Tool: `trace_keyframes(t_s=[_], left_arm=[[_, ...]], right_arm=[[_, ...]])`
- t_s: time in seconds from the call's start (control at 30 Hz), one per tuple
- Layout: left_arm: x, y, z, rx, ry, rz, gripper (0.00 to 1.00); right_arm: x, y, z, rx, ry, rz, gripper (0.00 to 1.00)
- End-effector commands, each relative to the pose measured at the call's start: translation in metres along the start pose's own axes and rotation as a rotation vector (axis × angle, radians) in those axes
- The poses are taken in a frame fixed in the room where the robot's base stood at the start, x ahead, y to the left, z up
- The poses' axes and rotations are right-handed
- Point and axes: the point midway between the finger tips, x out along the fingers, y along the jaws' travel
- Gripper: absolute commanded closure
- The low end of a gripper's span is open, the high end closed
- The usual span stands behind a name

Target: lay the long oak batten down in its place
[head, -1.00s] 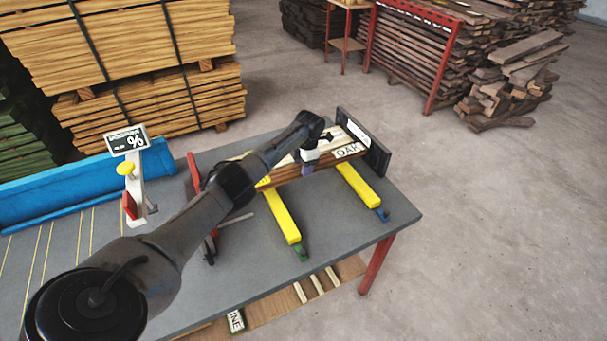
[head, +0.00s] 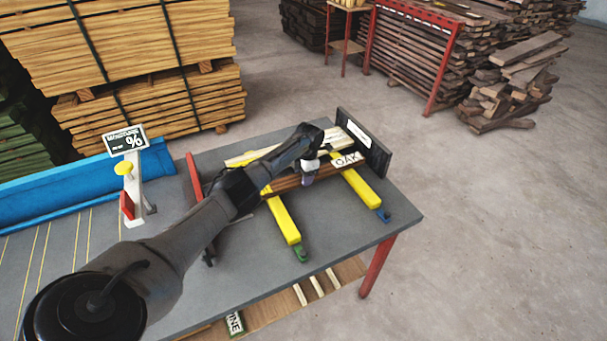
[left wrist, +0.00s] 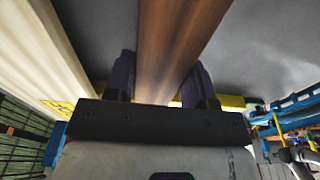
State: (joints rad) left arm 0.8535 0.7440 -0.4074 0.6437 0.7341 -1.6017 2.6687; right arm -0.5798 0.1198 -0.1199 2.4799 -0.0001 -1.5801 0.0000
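The long oak batten (head: 285,183) is dark brown and lies across the two yellow bars (head: 282,218) on the grey table. A white OAK label (head: 347,160) shows at its right end, near the black end plate (head: 364,143). My left gripper (head: 309,176) is around the batten. I cannot tell whether the batten touches the bars. My arm hides part of it. My right gripper is not in view.
Pale battens (head: 335,138) lie behind the oak one, apart from it. The table's front right corner is clear.

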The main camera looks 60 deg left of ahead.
Motion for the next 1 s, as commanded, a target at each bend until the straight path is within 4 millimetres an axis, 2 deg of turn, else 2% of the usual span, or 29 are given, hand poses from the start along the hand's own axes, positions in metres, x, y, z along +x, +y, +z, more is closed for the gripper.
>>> trace_keyframes(t_s=[0.03,0.23,0.57,0.63,1.0], left_arm=[[0.0,0.0,0.0,0.0,0.0,0.0,0.45],[0.0,0.0,0.0,0.0,0.0,0.001,0.27],[-0.005,0.001,-0.001,-0.001,-0.001,0.003,0.27],[-0.013,0.001,-0.002,0.0,-0.001,0.004,0.27],[-0.085,0.0,-0.001,0.0,-0.004,0.001,0.27]], right_arm=[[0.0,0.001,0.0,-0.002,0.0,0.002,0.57],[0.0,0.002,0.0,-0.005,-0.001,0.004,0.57],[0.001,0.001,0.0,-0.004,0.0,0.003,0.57],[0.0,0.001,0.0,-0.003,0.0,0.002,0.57],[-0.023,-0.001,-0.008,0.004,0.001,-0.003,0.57]])
